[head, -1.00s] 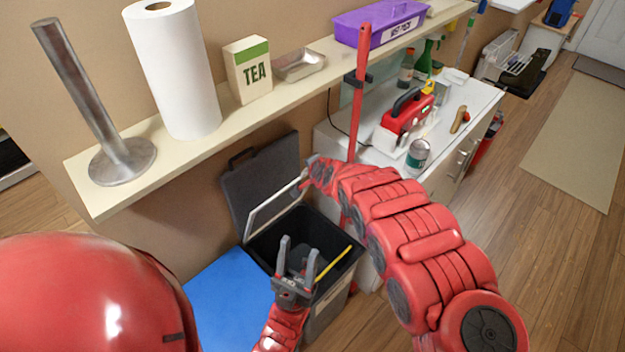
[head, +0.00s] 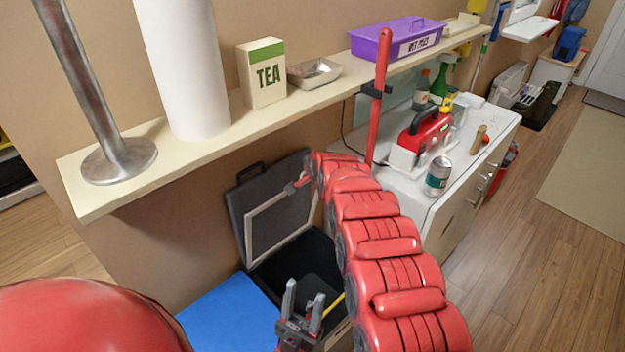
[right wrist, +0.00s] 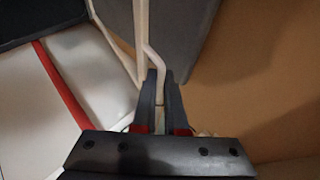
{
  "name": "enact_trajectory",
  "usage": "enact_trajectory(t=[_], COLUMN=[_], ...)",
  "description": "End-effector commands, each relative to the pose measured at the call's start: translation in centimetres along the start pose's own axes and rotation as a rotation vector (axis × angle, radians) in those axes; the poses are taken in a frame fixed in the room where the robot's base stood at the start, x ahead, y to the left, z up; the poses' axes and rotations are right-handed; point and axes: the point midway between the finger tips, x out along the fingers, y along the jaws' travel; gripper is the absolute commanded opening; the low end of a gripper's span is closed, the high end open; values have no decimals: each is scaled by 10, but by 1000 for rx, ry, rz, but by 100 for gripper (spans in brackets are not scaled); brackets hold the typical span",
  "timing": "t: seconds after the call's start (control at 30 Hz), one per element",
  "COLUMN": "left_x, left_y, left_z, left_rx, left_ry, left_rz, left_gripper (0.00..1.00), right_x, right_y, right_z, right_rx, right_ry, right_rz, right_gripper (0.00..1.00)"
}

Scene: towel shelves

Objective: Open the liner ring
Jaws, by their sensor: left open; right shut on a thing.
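The liner ring (head: 250,232) is a thin white rectangular frame on the bin (head: 300,255). It is swung up steeply, close in front of the open dark lid (head: 235,200). My right gripper (head: 298,184) is at the ring's upper right corner, small and partly hidden by its arm in the head view. In the right wrist view, its fingers (right wrist: 160,82) are shut on a bent white part of the ring (right wrist: 152,55). My left gripper (head: 304,298) is open and empty, over the front of the bin's dark opening.
A shelf (head: 110,178) with a paper towel roll, a metal stand, a tea box and a purple box overhangs the bin. A blue panel (head: 235,315) lies left of it. A white counter (head: 405,190) with a red device stands to the right.

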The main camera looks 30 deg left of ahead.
Motion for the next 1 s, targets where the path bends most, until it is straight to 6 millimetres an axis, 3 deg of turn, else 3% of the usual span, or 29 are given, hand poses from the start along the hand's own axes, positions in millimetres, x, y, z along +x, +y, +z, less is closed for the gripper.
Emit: enact_trajectory(t=[0.33, 1.0], left_x=[-20, -24], left_y=[1, 1], left_z=[3, 4], left_rx=[0, 0], left_ry=[0, 0], left_rz=[0, 0], left_gripper=[50, 50], right_x=[7, 7], right_y=[-5, -7], right_z=[2, 4], right_rx=[-3, 0], right_ry=[1, -2], right_rz=[2, 6], right_gripper=[0, 0])
